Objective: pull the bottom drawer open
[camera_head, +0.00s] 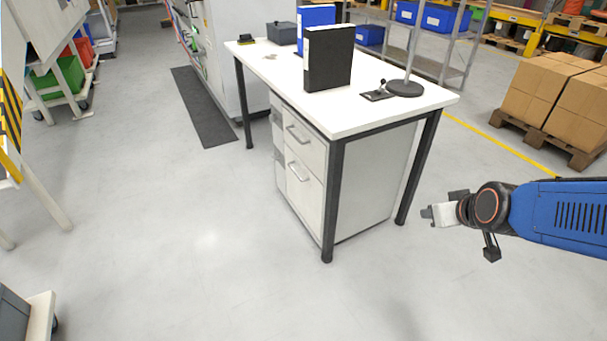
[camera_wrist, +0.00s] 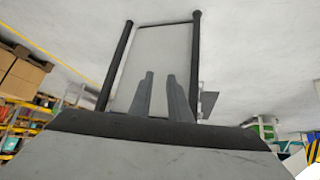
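The drawer cabinet (camera_head: 375,180) stands under the white desk. Its front faces left in the head view, with an upper drawer (camera_head: 302,143) and a bottom drawer (camera_head: 303,195), each with a bar handle. Both drawers look shut. The bottom handle (camera_head: 298,172) is near the top of the bottom drawer front. My gripper (camera_head: 427,214) is on the right of the desk, apart from it, away from the drawer fronts. In the wrist view my gripper (camera_wrist: 160,74) shows two fingers apart with nothing between them. That view looks upside down and shows the cabinet's plain side (camera_wrist: 160,48).
The desk (camera_head: 360,118) has dark legs, one (camera_head: 332,205) at the near corner beside the drawer fronts. Binders and a lamp base (camera_head: 404,88) stand on top. Cardboard boxes (camera_head: 545,90) are at the right. The floor left of the drawers is clear.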

